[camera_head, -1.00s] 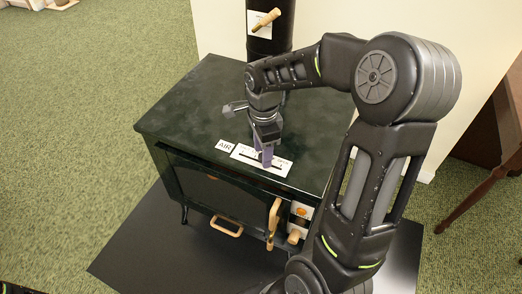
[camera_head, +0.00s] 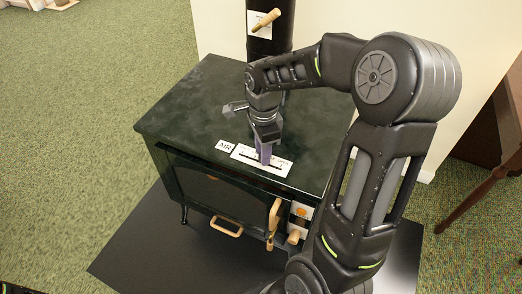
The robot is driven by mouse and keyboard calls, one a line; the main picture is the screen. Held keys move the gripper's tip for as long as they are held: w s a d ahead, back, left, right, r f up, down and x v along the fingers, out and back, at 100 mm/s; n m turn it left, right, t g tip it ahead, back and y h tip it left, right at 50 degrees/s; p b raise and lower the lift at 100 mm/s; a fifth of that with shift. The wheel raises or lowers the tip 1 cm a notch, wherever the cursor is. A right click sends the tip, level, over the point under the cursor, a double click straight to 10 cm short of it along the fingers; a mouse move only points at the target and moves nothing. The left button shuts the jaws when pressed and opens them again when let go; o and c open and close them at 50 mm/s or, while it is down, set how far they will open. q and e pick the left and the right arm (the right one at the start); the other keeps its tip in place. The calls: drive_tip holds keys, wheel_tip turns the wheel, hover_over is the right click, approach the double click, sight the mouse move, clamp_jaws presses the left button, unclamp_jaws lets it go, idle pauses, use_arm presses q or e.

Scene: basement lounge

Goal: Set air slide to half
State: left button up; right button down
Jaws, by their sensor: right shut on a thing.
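The dark green stove (camera_head: 200,100) stands ahead of me with a small white AIR label (camera_head: 225,146) on its top near the front edge. Beside the label is the white air slide plate (camera_head: 282,166) with a dark slot and scale marks. My right gripper (camera_head: 265,158) points down onto the plate around its middle and is shut on the air slide's knob, which the fingers hide. The exact mark the slide stands at cannot be read. My left gripper is not in view.
A black flue pipe (camera_head: 270,35) with a wooden damper handle (camera_head: 266,20) rises behind the stove. Wooden door handles (camera_head: 273,216) and a lower handle (camera_head: 226,227) stick out in front. A dark floor plate (camera_head: 140,250) lies below. A wooden table (camera_head: 490,185) stands at right.

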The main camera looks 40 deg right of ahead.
idle(0.6)
drive_tip(key=shift+s+d, duration=0.2)
drive_tip(key=shift+s, duration=0.2)
drive_tip(key=c, duration=1.1)
unclamp_jaws()
wheel_tip(320, 180, up, 8)
drive_tip(key=shift+p, duration=0.45)
drive_tip(key=shift+a, duration=0.1)
